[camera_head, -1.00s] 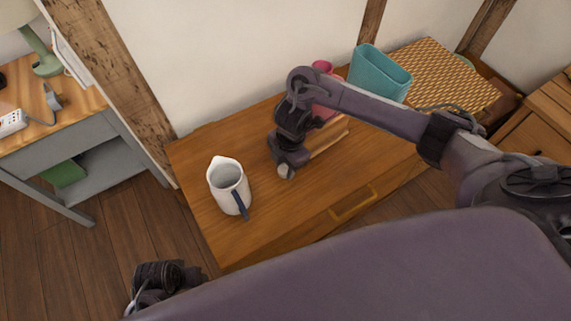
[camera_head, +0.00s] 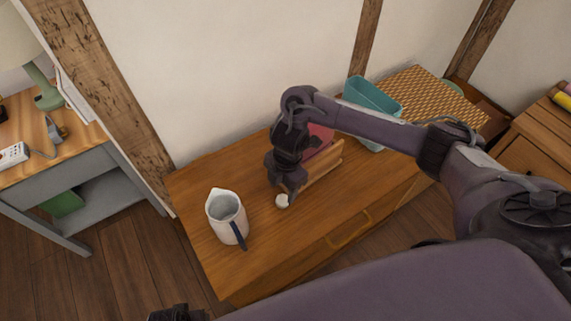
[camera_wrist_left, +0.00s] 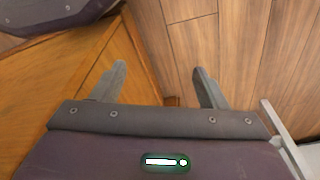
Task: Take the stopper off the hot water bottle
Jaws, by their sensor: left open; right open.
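The red hot water bottle (camera_head: 319,140) rests by a wooden holder (camera_head: 323,168) on the wooden chest. My right arm and gripper hide part of it, and its neck is not visible. A small round whitish piece (camera_head: 282,201), which looks like the stopper, is on the chest top in front of the holder. My right gripper (camera_head: 285,192) is open, pointing down just above this piece. I cannot tell whether they touch. My left gripper shows in the left wrist view (camera_wrist_left: 158,84), open and empty, beside the chest and over the floor.
A white jug (camera_head: 227,218) with a dark handle stands on the chest's left part. A teal bin (camera_head: 372,98) and a woven box (camera_head: 425,93) are at the back right. A grey side table (camera_head: 95,165) is at the left. The chest's front strip is clear.

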